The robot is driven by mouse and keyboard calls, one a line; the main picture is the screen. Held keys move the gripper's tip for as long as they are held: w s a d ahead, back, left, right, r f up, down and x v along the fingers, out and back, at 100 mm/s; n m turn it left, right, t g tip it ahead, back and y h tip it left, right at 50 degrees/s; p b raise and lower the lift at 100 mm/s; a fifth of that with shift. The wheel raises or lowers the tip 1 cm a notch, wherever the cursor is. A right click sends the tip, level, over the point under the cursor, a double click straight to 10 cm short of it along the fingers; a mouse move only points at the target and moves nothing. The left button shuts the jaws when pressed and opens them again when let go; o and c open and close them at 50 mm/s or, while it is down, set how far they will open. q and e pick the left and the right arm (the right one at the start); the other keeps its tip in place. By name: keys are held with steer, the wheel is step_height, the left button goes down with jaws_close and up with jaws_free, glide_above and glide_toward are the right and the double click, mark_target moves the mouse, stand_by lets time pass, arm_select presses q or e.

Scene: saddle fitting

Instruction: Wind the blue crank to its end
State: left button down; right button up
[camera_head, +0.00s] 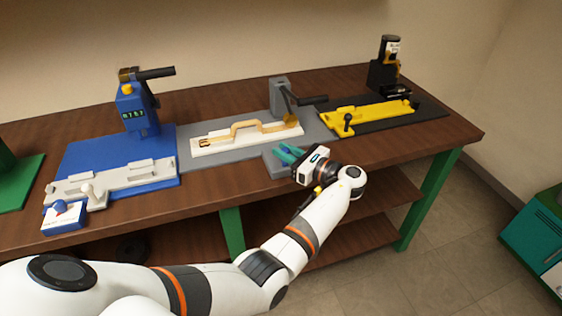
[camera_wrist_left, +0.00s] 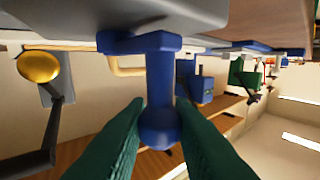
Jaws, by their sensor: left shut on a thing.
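The blue crank (camera_wrist_left: 160,75) shows in the left wrist view as a blue arm with a post ending in a round knob (camera_wrist_left: 160,128). The two green fingers of my left gripper (camera_wrist_left: 160,125) lie on either side of the knob and are shut on it. In the head view my left gripper (camera_head: 287,154) is at the front edge of the middle grey fixture (camera_head: 195,135), with its fingers on a small blue part. The fingers and the gripper body hide most of the crank there. My right gripper is not in view.
The grey fixture carries a white block (camera_head: 225,145) with a brass strip, and a grey post (camera_head: 279,96) with a black lever (camera_head: 312,100). A blue fixture (camera_head: 130,160) stands at left, a black and yellow one (camera_head: 365,116) at right.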

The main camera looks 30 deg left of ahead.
arm_select(q)
steer(key=shift+w+d+n+g+b, duration=0.2)
steer(key=shift+n+g+b, duration=0.45)
steer(key=shift+g+b, duration=0.35)
steer(key=shift+w+d+n+g+b, duration=0.2)
steer(key=shift+n+g+b, duration=0.45)
steer(key=shift+g+b, duration=0.35)
steer(key=c, duration=1.3)
jaws_free()
steer(key=shift+a, duration=0.1)
